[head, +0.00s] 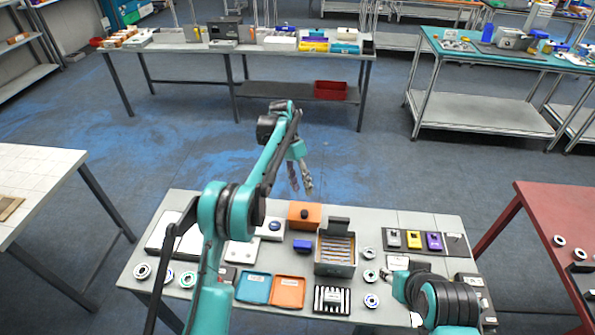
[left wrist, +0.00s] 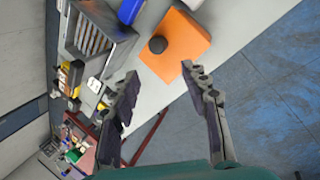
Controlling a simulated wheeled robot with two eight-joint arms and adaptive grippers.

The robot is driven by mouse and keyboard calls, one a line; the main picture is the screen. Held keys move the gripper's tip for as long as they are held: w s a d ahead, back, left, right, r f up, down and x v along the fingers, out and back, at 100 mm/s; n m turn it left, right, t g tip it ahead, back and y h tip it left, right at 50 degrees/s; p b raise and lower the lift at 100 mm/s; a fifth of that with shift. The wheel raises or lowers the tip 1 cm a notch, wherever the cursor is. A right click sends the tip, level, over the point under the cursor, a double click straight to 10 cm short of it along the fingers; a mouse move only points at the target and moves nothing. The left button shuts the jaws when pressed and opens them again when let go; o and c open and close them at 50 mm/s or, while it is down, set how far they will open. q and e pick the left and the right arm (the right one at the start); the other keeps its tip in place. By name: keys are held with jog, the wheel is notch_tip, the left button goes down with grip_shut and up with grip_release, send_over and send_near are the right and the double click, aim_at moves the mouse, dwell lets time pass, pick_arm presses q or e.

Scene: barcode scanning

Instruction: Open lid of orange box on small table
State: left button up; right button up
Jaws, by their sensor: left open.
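The orange box (head: 297,222) stands at the far edge of the small grey table (head: 200,198), with a round black knob on its closed lid. It also shows in the left wrist view (left wrist: 184,50), with the black knob (left wrist: 157,45) on top. My left gripper (head: 300,191) is open and empty, above and just beyond the box's far edge. In the left wrist view the two fingers (left wrist: 165,88) are spread, with the box ahead of and between their tips, apart from them. My right arm shows at the lower right, but its fingers are not clearly visible.
An open teal and orange case (head: 271,289) lies nearer. A tray with coloured devices (head: 413,240) is at right.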

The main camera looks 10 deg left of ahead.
pick_arm(q)
jog(key=v, duration=0.7)
jog(key=shift+r, duration=0.2)
